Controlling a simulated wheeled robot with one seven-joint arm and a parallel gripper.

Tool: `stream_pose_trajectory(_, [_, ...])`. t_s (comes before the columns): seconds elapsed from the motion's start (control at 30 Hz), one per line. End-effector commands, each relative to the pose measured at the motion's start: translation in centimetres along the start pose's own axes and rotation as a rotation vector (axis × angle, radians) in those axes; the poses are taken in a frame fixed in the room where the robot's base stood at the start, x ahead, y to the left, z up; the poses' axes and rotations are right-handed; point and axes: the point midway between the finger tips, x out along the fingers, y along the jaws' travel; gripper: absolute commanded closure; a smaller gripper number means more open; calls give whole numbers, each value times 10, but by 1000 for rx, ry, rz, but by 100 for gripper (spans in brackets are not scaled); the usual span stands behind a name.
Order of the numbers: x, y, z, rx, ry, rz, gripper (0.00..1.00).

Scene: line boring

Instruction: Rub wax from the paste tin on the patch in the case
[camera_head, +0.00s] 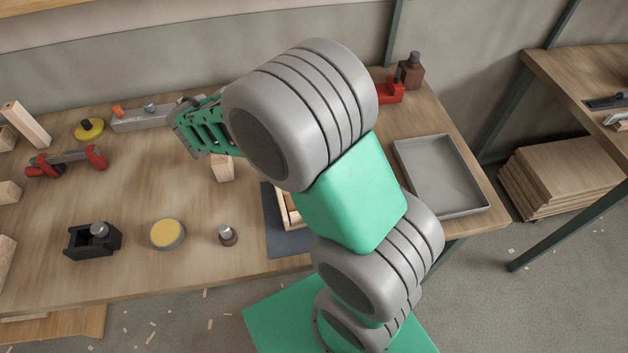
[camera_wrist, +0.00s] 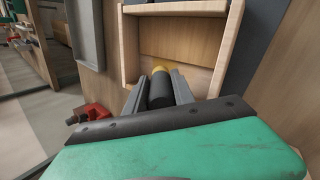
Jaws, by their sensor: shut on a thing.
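In the wrist view my gripper (camera_wrist: 159,84) is shut on an applicator (camera_wrist: 160,92), a dark round handle with a yellow end. The yellow end points into the open wooden case (camera_wrist: 131,48), near its inner floor; I cannot tell whether it touches. No distinct patch shows on the visible floor. In the head view the case (camera_head: 285,208) is mostly hidden behind my arm, and the fingertips are hidden too. The round paste tin (camera_head: 167,234), filled with yellow wax, stands open at the front of the bench, left of the case.
A grey tray (camera_head: 440,175) is at right, and a red tool (camera_head: 389,93) is behind. A small knobbed piece (camera_head: 228,235) and a black block plane (camera_head: 92,239) flank the tin. A yellow disc (camera_head: 89,129) lies at back left.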

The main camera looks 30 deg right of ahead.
Motion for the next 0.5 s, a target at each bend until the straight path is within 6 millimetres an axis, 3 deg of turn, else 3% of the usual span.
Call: stream_pose_trajectory(0.5, [6, -2, -1, 1, -1, 0, 100])
